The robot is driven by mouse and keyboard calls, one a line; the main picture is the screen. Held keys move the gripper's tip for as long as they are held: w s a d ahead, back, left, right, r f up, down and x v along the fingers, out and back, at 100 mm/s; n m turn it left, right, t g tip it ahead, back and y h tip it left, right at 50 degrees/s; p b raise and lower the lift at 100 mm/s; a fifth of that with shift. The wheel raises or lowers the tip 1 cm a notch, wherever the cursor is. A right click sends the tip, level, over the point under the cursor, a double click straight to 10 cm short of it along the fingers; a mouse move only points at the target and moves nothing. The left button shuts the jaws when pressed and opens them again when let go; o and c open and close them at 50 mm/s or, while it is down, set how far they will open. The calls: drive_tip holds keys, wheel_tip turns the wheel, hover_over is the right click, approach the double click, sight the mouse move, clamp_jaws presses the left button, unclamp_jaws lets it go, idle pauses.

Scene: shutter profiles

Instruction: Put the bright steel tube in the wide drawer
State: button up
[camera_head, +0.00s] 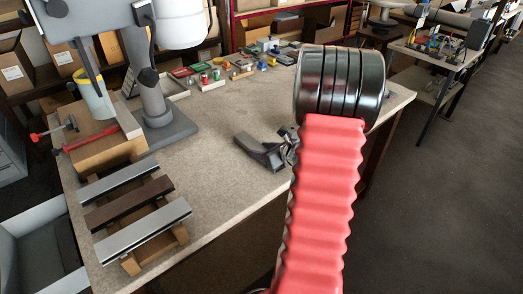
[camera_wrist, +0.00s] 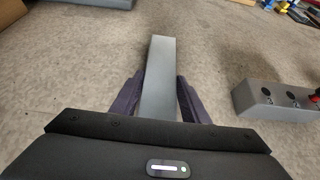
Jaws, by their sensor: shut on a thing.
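My gripper (camera_wrist: 158,80) is shut on a straight, light grey metal bar, which looks like the bright steel tube (camera_wrist: 160,55). The tube points away from the wrist between the two dark fingers, above or on the speckled bench top; I cannot tell whether it touches. In the head view my gripper (camera_head: 268,152) is a dark shape over the middle of the bench, partly behind my red arm, and the tube is not clear there. A pale blue-grey, open-topped drawer (camera_head: 34,214) shows at the lower left, below the bench; I cannot tell if it is the wide one.
Two grey bars and a brown one (camera_head: 128,202) lie on a wooden rack at the bench's left. A grey stand (camera_head: 165,128) and a wooden block (camera_head: 105,150) with tools are behind it. Small parts (camera_head: 215,75) line the back. A grey box with knobs (camera_wrist: 283,100) is right of the gripper.

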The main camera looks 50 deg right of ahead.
drive_tip(key=shift+f, duration=0.1)
drive_tip(key=o, duration=1.5)
drive_tip(key=v, duration=1.3)
drive_tip(key=shift+s+r, duration=0.25)
drive_tip(key=shift+r, duration=0.15)
